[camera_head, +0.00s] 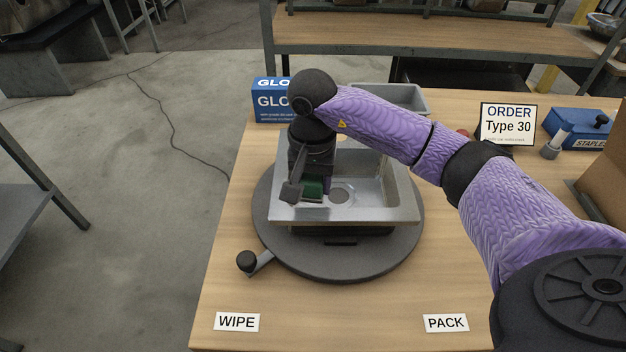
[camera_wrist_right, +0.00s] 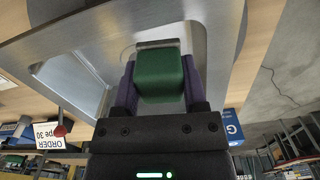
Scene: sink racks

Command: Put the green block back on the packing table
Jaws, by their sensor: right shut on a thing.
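The green block (camera_head: 313,188) is held between the fingers of my right gripper (camera_head: 306,193), over the left part of a grey metal sink (camera_head: 378,210). In the right wrist view the green block (camera_wrist_right: 160,76) sits between the two purple fingers, with the sink (camera_wrist_right: 60,40) around and behind it. I cannot tell whether the block touches the sink. The sink rests on a round dark turntable (camera_head: 345,267) on the wooden packing table (camera_head: 225,285). My left gripper is not in view.
WIPE (camera_head: 237,322) and PACK (camera_head: 446,323) labels lie at the table's front, with bare wood between. A blue glove box (camera_head: 270,103) stands at back left. A grey bin (camera_head: 400,97), order sign (camera_head: 507,124), blue stapler box (camera_head: 580,130) and cardboard box (camera_head: 605,170) stand behind and right.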

